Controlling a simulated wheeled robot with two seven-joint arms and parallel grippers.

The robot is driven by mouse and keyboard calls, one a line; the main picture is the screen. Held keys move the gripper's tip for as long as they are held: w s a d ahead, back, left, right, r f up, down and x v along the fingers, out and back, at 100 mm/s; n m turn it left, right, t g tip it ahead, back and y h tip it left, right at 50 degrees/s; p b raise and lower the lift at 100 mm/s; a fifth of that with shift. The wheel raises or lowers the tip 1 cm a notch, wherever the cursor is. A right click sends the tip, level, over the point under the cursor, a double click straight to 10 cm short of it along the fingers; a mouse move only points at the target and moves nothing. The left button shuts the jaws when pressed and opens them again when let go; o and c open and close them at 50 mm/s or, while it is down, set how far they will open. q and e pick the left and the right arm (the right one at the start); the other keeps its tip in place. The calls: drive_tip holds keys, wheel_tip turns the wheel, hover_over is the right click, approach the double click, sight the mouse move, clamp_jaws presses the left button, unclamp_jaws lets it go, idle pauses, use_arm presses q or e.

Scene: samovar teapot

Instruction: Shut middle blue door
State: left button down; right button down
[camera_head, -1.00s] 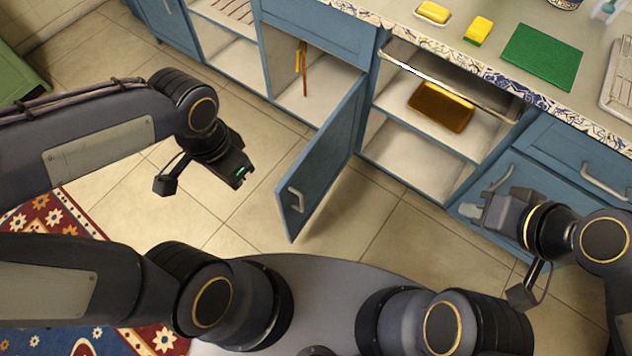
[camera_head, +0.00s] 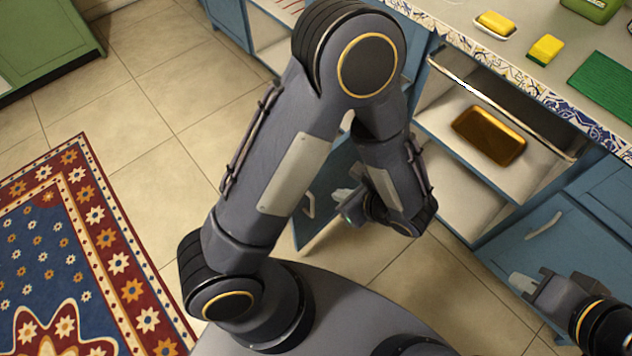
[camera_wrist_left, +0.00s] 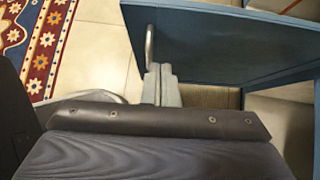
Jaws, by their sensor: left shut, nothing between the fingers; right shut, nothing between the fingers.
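The middle blue door (camera_head: 328,186) stands open, swung out from the cabinets toward me. My left arm hides much of it in the head view. Its metal handle (camera_head: 309,205) shows near its free edge. In the left wrist view the door (camera_wrist_left: 230,45) fills the upper right, with its handle (camera_wrist_left: 150,45) at its left end. My left gripper (camera_head: 346,208) is shut and empty, close beside the door near the handle end; its fingers also show in the left wrist view (camera_wrist_left: 161,75). I cannot tell whether they touch the door. My right gripper (camera_head: 524,284) is shut and empty at the lower right.
An open shelf unit with a metal rail (camera_head: 500,108) and a golden tray (camera_head: 489,135) is right of the door. A patterned rug (camera_head: 90,240) lies at left; tiled floor is clear.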

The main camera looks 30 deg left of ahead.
use_arm(q)
drive_tip(key=w+a+f+b, duration=0.1)
drive_tip(key=w+a+f, duration=0.1)
drive_tip(key=a+f, duration=0.3)
drive_tip(key=shift+w+a+f, duration=0.15)
drive_tip(key=shift+w+a, duration=0.25)
drive_tip(key=shift+a, duration=1.55)
drive_tip(key=shift+a, duration=0.15)
